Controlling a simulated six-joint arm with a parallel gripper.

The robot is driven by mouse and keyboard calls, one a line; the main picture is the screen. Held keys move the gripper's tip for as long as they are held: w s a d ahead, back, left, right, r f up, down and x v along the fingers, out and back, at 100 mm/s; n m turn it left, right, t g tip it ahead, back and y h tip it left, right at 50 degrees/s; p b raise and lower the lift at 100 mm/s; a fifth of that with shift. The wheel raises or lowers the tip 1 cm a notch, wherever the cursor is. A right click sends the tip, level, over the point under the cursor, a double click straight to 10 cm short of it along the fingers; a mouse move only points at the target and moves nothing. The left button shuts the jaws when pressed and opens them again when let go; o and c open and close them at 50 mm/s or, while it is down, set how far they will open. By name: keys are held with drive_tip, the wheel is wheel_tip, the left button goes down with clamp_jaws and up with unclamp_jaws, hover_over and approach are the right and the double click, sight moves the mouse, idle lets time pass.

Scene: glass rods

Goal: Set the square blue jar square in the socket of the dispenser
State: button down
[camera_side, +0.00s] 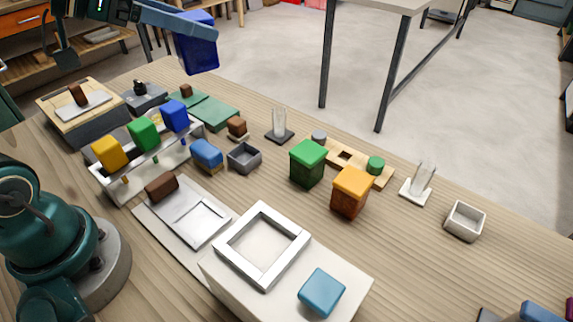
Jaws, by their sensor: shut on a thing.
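A square dark blue jar (198,56) hangs in the air at the upper left, above and beyond the table's back edge in the picture. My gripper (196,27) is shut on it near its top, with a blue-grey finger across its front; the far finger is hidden. The jar looks slightly tilted in this view. A white block, which looks like the dispenser (219,277), stands at the front middle. Its socket appears to be the raised white square frame (288,254), empty inside. The jar is well apart from the frame. A light blue square piece (321,291) sits on the same block.
A white rack (113,190) holds yellow, green and blue blocks at the left. Green (307,165) and orange (351,192) jars stand behind the frame. A flat white plate (178,236) lies left of the block. Table right of the block is mostly clear.

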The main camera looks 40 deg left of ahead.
drive_tip(key=s+d+f+m+g+h, duration=0.2)
drive_tip(key=d+m+g+h, duration=0.15)
drive_tip(key=d, duration=0.25)
drive_tip(key=s+d+f+m+g+h, duration=0.1)
drive_tip(key=s+d+m+g+h, duration=0.1)
drive_tip(key=d+m+h, duration=0.3)
drive_tip(key=m+g, duration=0.5)
drive_tip(key=g, duration=0.1)
hover_over(224, 235)
drive_tip(key=w+d, duration=0.2)
drive_tip(key=d, duration=0.2)
drive_tip(key=shift+y, duration=0.35)
drive_tip(key=shift+w+a+f, duration=0.1)
drive_tip(key=shift+f, duration=1.95)
drive_tip(key=shift+w+a+f, duration=0.1)
drive_tip(key=shift+f, duration=1.9)
unclamp_jaws()
